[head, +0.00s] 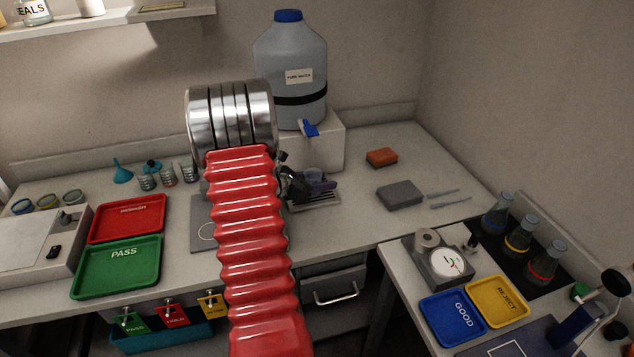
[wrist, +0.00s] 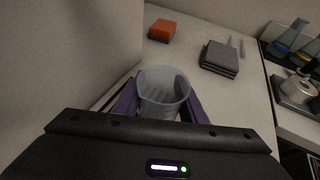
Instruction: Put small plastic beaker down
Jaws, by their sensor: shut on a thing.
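The small plastic beaker (wrist: 162,91) is a translucent grey cup, seen from above in the wrist view. It sits between the two purple fingers of my gripper (wrist: 160,102), which is shut on it. In the head view, my gripper (head: 318,187) is behind my red arm, near the drain grid (head: 318,201) in front of the white block under the water jug. The beaker is hard to make out there. I cannot tell whether its base touches anything.
An orange sponge (head: 382,157) and a grey cloth stack (head: 400,194) lie to the right on the bench. The water jug (head: 290,62) stands on a white block (head: 322,146) with its blue tap near my gripper.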

